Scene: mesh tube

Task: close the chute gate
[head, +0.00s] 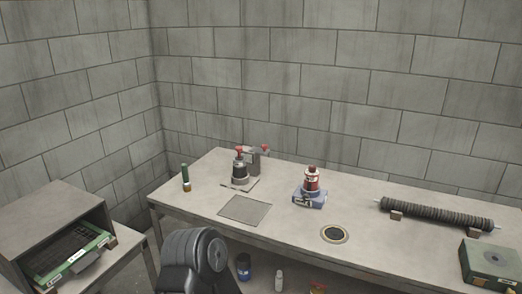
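I cannot make out a chute gate for certain. Neither gripper is in view. A dark grey rounded part at the bottom centre-left looks like a link of my own arm.
On the long table (290,222) are a dark ribbed tube (437,214) on small blocks, a red-topped device (240,168), a red bottle on a blue base (311,185), a flat grey plate (245,209), a green cylinder (185,177) and a green box (490,262). Containers stand below.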

